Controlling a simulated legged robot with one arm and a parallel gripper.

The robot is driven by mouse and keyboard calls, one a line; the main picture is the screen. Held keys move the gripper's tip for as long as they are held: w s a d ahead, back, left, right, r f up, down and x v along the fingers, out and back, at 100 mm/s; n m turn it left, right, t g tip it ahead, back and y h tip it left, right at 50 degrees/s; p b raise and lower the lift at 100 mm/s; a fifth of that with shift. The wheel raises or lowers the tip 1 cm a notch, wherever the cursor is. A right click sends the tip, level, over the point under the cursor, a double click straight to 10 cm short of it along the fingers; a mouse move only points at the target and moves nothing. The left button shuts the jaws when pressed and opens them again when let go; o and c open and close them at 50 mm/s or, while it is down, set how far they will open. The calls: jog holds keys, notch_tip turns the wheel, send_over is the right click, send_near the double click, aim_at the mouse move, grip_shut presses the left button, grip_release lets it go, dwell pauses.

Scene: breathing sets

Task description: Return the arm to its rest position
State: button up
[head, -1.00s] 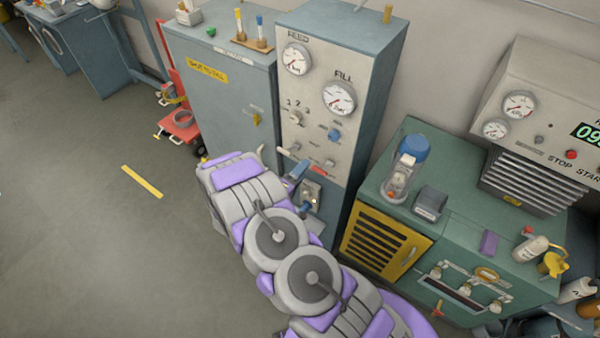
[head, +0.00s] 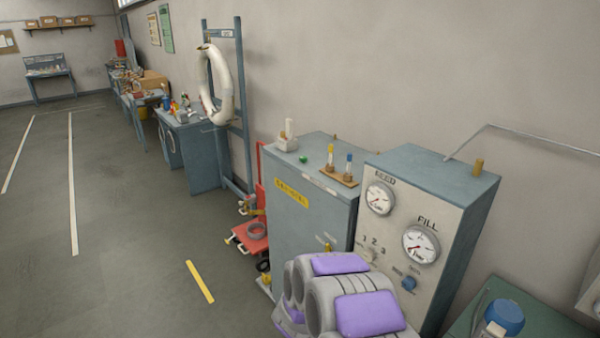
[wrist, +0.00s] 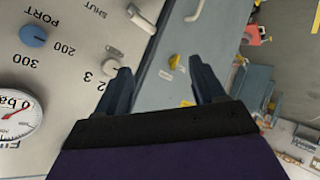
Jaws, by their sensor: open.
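My arm (head: 335,300), grey with purple pads, shows folded at the bottom of the head view, in front of the cabinets. The gripper itself is out of sight there. In the wrist view my gripper (wrist: 160,85) is open, with its two dark fingers apart and nothing between them. Behind the fingers are the panel with the gauge (wrist: 15,115) and blue knob (wrist: 33,36), and the grey-blue cabinet (wrist: 170,60). The wrist picture is turned, with the lettering upside down. I cannot tell any contact between the fingers and the panel.
The fill panel cabinet (head: 440,190) and the blue-grey cabinet (head: 310,225) stand close by at the right. A red cart (head: 250,238) is beside them. A green unit (head: 540,320) is at the lower right. The floor (head: 130,250) at the left is clear.

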jog(key=s+a+r+g+y+b, duration=0.1)
jog(key=s+a+r+y+b, duration=0.15)
jog(key=a+r+y, duration=0.35)
jog(key=s+a+r+g+y+b, duration=0.1)
jog(key=s+r+g, duration=0.1)
jog(key=s, duration=0.3)
jog(key=s+a+r+g+y+b, duration=0.1)
jog(key=s+r, duration=0.2)
jog(key=s, duration=0.3)
jog(key=s+d+r+m+g+h+b, duration=0.1)
jog(key=s+d, duration=0.6)
jog(key=s, duration=0.9)
jog(key=s+d+m+g+h+b, duration=0.1)
jog(key=s+d+g+b, duration=0.3)
jog(key=s, duration=1.2)
jog(key=d+g+h, duration=0.1)
jog(key=d+g, duration=0.1)
jog(key=d, duration=0.1)
jog(key=shift+d+r+g, duration=0.2)
jog(key=shift+r+g, duration=0.1)
jog(key=shift+r, duration=0.1)
